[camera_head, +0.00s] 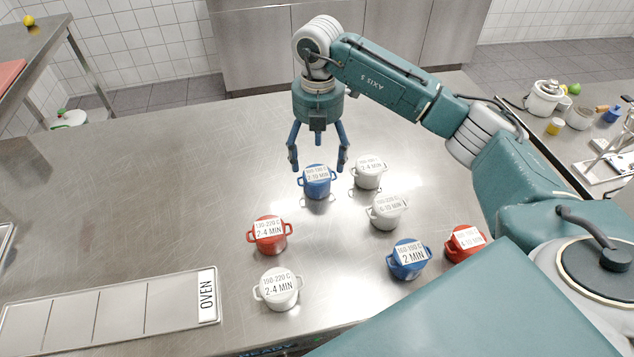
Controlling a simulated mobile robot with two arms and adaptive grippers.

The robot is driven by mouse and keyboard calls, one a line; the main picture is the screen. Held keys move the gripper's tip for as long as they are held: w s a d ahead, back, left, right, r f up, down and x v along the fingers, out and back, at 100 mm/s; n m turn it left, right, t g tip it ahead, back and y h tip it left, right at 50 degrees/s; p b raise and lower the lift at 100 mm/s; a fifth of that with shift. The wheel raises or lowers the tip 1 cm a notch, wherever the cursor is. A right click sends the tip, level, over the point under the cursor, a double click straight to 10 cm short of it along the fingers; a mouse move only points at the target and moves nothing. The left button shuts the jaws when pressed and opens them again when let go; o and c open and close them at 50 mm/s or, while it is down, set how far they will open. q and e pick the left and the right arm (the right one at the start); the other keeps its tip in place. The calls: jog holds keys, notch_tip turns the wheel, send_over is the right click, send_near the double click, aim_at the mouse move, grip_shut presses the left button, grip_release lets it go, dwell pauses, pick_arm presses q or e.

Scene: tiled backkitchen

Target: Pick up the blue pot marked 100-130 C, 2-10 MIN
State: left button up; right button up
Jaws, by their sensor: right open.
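The blue pot marked 100-130 C, 2-10 MIN (317,187) stands upright on the steel table, with a white label on its lid and a small handle on each side. My right gripper (318,166) is open and points down over this pot. Its two blue fingers are spread to the left and right of the pot, with the tips near the height of its lid in the picture. I cannot tell whether a finger touches the pot. Nothing is held. My left gripper is not in view.
A white pot (368,176) stands close to the right finger. Another white pot (386,213), a red pot (269,238), a blue 2 MIN pot (408,262), a red pot (464,245) and a white pot (279,291) stand nearer. The OVEN tray (118,308) lies front left. The table's left is clear.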

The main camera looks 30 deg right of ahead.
aim_at(317, 174)
notch_tip(317, 174, down, 2)
jog(key=shift+f, duration=0.1)
jog(key=shift+f+p, duration=0.55)
jog(key=shift+p, duration=0.15)
jog(key=f+p, duration=0.2)
jog(key=f, duration=0.1)
jog(key=shift+s+a+f, duration=0.2)
jog(key=shift+f, duration=0.1)
jog(key=shift+w+f, duration=0.1)
jog(key=shift+f, duration=0.35)
jog(key=c, duration=1.3)
jog(key=shift+c, duration=1.2)
jog(key=shift+r, duration=0.15)
